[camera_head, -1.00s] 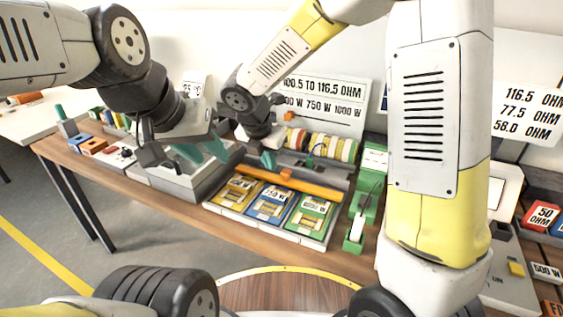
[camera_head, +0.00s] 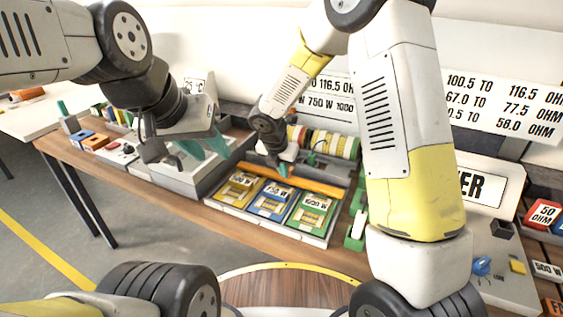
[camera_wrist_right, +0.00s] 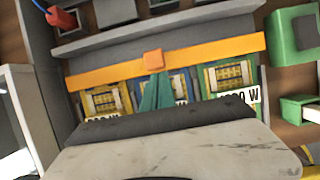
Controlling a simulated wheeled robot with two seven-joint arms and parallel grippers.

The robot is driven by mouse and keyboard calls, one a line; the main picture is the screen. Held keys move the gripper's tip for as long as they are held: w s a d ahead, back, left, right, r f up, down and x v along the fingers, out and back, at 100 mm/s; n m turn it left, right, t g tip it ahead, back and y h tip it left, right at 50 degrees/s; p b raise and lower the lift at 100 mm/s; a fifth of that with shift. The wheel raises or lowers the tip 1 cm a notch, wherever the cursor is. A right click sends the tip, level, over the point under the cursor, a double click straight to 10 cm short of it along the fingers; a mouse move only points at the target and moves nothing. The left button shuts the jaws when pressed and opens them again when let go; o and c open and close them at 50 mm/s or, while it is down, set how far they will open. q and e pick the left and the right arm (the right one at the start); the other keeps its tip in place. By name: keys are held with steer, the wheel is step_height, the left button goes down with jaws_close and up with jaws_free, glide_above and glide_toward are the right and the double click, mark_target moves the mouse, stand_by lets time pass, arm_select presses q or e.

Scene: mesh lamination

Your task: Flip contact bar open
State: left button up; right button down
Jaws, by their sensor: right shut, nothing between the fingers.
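The orange contact bar (camera_head: 315,184) lies across the rear of the tray, behind three labelled frames in yellow, blue and green. Its raised orange knob (camera_wrist_right: 152,60) shows in the right wrist view, near the middle of the bar. My right gripper (camera_head: 283,170) is shut and empty at the bar's middle and covers the knob in the head view. In the right wrist view its teal fingertips (camera_wrist_right: 158,82) are just below the knob; whether they touch it I cannot tell. My left gripper (camera_head: 204,146) has its teal fingers apart, over the grey box to the left.
The grey box (camera_head: 170,178) stands left of the tray (camera_head: 265,224). A green dispenser (camera_head: 356,228) stands to the right. Striped spools (camera_head: 335,144) sit behind the bar. A panel with a blue knob (camera_head: 481,266) is at the far right.

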steer(key=w, duration=0.1)
steer(key=w+d, duration=0.1)
steer(key=w, duration=0.2)
steer(key=shift+d, duration=0.35)
steer(key=shift+w+d+r, duration=0.1)
steer(key=shift+w, duration=0.05)
